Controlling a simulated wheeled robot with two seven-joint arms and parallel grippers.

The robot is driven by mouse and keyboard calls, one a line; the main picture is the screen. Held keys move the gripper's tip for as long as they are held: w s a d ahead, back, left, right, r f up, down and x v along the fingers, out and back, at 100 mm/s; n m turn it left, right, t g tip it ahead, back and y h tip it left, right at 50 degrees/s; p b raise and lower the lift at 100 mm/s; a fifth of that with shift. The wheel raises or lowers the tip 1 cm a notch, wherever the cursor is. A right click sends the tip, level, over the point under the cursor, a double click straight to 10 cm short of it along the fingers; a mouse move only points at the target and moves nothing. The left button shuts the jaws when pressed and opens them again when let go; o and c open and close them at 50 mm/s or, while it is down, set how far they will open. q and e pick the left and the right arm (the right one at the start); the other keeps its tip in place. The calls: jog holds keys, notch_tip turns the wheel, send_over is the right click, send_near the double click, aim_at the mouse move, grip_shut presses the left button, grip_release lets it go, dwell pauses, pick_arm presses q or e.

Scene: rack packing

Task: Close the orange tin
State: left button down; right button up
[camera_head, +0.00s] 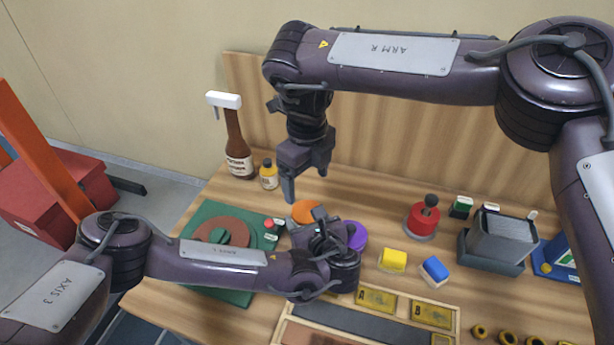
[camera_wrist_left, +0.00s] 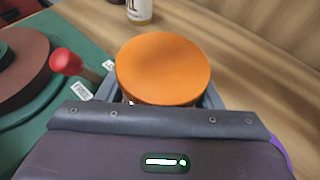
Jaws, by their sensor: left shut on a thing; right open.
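The orange tin (camera_head: 304,209) stands on the wooden table, just right of the green board. In the left wrist view its flat round orange top (camera_wrist_left: 163,66) faces up, and its sides are mostly hidden. I cannot tell how the top sits on the body. My left gripper (camera_head: 314,222) is low at the tin and shut on it; in the left wrist view its grey fingers (camera_wrist_left: 165,98) lie on both sides, below the top. My right gripper (camera_head: 306,180) is open and empty, pointing down above and behind the tin.
A purple round thing (camera_head: 355,235) is partly hidden right of my left gripper. The green board (camera_head: 202,213) with a brown disc and a red-knobbed lever (camera_wrist_left: 66,62) lies left. A small bottle (camera_head: 269,175) and brown bottle (camera_head: 236,150) stand behind. Yellow (camera_head: 392,260) and blue blocks (camera_head: 434,270) lie right.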

aim_at(308, 204)
dwell(0.3)
jog(key=shift+f, duration=4)
jog(key=c, duration=1)
jog(key=m, duration=0.5)
jog(key=shift+m, duration=0.4)
jog(key=m, duration=0.7)
jog(key=o, duration=1.1)
jog(key=shift+c, duration=0.2)
jog(key=shift+d, duration=0.1)
